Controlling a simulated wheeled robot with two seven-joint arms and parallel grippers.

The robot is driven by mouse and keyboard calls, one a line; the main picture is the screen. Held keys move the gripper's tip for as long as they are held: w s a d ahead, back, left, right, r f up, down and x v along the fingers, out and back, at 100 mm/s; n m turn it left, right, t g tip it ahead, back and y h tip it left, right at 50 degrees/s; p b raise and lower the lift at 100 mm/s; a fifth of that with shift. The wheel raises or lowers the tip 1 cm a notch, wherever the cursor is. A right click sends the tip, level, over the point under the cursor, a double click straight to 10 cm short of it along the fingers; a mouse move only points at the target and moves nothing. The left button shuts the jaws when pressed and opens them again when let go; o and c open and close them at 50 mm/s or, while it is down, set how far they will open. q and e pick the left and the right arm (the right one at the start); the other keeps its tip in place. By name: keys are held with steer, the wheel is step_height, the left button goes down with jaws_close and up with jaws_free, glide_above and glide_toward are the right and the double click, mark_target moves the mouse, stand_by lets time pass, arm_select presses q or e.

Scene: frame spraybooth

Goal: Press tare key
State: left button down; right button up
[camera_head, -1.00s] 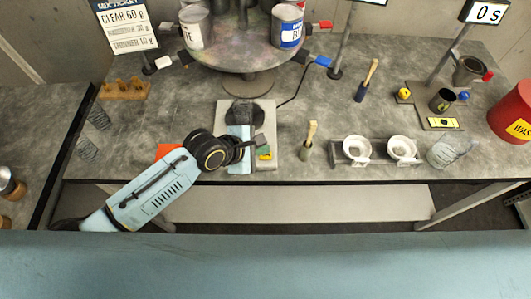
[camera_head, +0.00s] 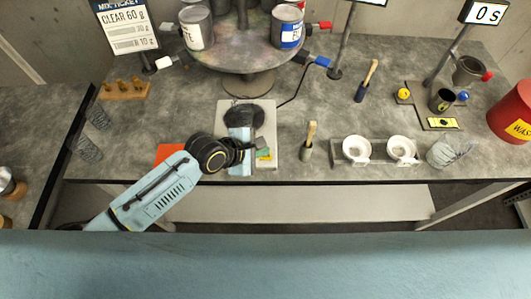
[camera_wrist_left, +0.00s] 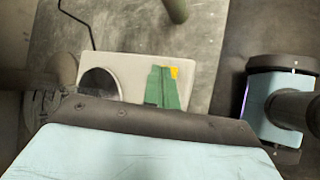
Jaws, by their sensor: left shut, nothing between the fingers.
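The pale scale (camera_head: 268,118) stands near the table's front edge, with a dark round pan on it. It also shows in the left wrist view (camera_wrist_left: 200,68), with the dark pan (camera_wrist_left: 99,86) at its left. My left gripper (camera_head: 263,155) is over the front part of the scale. Its green fingers (camera_wrist_left: 163,86) are shut together with nothing between them. A small yellow patch (camera_wrist_left: 175,72) shows beside the fingertips, probably the tare key, partly covered. I cannot tell whether the fingertips touch it. My right gripper is not in view.
A round stand with paint cans (camera_head: 195,30) is behind the scale. A brush in a holder (camera_head: 307,144) and two white cups (camera_head: 356,149) stand to the right. A black cable (camera_head: 293,92) runs behind the scale. An orange sheet lies left, partly under my arm.

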arm_select(q)
steer(key=shift+f, duration=0.45)
stand_by(0.7)
steer(key=shift+r+p, duration=0.9)
steer(key=shift+p, duration=0.25)
step_height(320, 180, up, 3)
steer(key=p, duration=0.3)
steer(key=shift+f, duration=0.1)
steer(key=shift+r, duration=1.05)
